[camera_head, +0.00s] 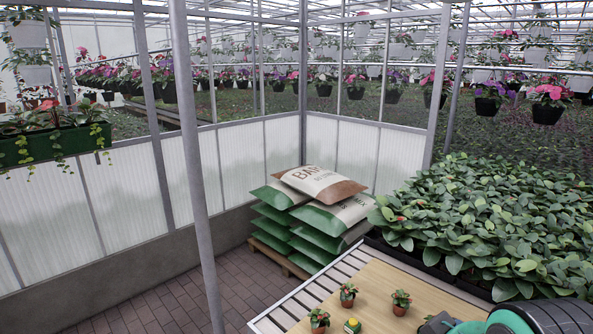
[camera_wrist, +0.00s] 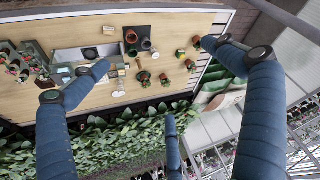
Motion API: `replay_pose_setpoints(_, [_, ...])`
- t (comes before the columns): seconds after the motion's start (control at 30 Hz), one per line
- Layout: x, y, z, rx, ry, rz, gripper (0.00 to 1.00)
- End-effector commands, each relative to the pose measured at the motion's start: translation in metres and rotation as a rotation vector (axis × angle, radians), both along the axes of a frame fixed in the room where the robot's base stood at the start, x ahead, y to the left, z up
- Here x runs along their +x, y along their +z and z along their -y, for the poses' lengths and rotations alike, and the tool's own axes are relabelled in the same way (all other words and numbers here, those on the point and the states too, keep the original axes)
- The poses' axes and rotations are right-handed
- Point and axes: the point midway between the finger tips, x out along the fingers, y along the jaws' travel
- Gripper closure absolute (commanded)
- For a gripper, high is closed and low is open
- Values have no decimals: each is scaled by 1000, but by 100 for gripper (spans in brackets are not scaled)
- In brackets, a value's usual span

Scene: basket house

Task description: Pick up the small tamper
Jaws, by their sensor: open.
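I cannot single out the small tamper with certainty. Small items stand on the wooden tabletop (camera_wrist: 215,20), too small in the wrist view to name surely. Among them are a yellow-green block (camera_wrist: 180,53) and a pale piece (camera_wrist: 118,93). The yellow-green block also shows in the head view (camera_head: 352,326) between small potted plants. My gripper (camera_wrist: 155,57) is open and empty, its blue fingers spread wide over the table and apart from the items. In the head view only part of my arm shows at the bottom right.
Small potted plants (camera_head: 401,301) stand near the table's edge. A dark tray (camera_wrist: 150,30) holds round pots. A dense bed of leafy plants (camera_head: 480,215) borders the table. Stacked soil bags (camera_head: 318,190) lie beyond, and a grey post (camera_head: 197,150) rises at left.

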Motion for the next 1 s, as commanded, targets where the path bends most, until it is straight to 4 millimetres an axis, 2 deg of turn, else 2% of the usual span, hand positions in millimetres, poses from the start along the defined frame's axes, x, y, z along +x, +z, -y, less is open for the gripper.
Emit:
replay_pose_setpoints(0.37, [-5,-1,-1,6,-8,4,2])
replay_pose_setpoints(0.67, [-5,-1,-1,6,-7,4,61])
replay_pose_setpoints(1.0, [-3,-1,-1,5,-5,3,61])
